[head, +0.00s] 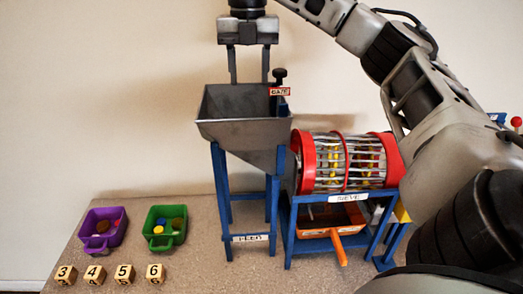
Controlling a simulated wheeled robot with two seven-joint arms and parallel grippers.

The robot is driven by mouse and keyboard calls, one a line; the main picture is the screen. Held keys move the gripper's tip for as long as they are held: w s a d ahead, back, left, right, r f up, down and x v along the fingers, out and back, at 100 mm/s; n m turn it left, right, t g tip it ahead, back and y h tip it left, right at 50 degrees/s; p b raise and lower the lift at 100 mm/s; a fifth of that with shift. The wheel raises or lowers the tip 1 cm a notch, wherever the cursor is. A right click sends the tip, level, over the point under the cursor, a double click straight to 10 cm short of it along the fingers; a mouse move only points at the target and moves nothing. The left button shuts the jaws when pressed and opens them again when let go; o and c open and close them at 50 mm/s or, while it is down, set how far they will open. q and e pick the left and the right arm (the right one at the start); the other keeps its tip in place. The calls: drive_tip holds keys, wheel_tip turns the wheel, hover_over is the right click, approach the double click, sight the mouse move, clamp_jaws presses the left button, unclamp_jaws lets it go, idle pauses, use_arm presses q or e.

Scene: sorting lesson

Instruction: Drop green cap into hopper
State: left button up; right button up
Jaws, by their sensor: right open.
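The grey metal hopper (243,132) stands on a blue frame in the middle of the head view. My right gripper (249,82) points down over the hopper's mouth, its two fingers apart with nothing visible between them. The fingertips are at about the height of the hopper's back rim in the picture. I cannot make out a green cap anywhere; the hopper's inside is dark and its bottom is hidden. My left gripper is not in view.
A red-ended barred drum (347,160) sits right of the hopper, over an orange tray (318,222). A black-knobbed gate (280,90) rises at the hopper's right side. A purple bin (92,240), green bin (157,243) and several number blocks (95,274) stand at left.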

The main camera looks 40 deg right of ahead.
wheel_tip(320, 180, up, 14)
idle(0.5)
drive_tip(key=shift+s+f, duration=0.1)
drive_tip(key=shift+f, duration=0.05)
idle(0.3)
